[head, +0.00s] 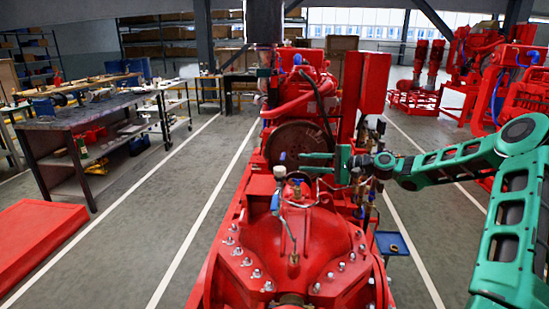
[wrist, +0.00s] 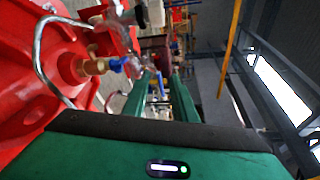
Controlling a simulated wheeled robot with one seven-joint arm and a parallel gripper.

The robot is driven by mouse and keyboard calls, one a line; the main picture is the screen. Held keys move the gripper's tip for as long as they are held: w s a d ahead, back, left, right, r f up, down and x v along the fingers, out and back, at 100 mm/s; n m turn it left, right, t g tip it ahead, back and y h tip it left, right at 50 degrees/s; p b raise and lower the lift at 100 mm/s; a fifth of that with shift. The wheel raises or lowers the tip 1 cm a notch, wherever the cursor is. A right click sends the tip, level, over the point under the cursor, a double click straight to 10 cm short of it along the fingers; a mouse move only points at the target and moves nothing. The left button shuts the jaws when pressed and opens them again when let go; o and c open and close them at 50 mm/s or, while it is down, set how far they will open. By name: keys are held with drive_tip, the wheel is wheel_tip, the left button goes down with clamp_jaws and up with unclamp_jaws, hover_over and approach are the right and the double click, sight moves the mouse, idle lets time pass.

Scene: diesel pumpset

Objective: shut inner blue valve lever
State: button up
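My gripper (head: 318,162) is above the red pump casing in the head view, with its green fingers pointing left. In the wrist view the two fingers of my gripper (wrist: 164,84) stand apart, with nothing clearly held between them. A small blue valve lever (head: 275,203) shows at the left of the pump top, below the fingertips. Another blue piece (head: 283,156) is just left of the fingertips. In the wrist view a blue lever (wrist: 116,65) sits by a brass fitting, left of the fingers. A blue part (wrist: 160,82) shows near the fingertips. I cannot tell which is the inner lever.
The red pump casing (head: 295,240) fills the front middle, with thin pipes and a gauge (head: 280,172) rising from it. The red engine (head: 300,100) stands behind. Workbenches (head: 90,115) are at left. Grey floor lies open on the left side.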

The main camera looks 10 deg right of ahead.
sight(283, 161)
drive_tip(key=w+a+f+n+t, duration=0.2)
drive_tip(key=w+a, duration=0.7)
drive_tip(key=w, duration=0.4)
drive_tip(key=shift+w, duration=0.4)
drive_tip(key=shift+a, duration=0.1)
drive_tip(key=shift+c, duration=0.6)
clamp_jaws()
drive_tip(key=shift+f, duration=0.25)
idle(0.5)
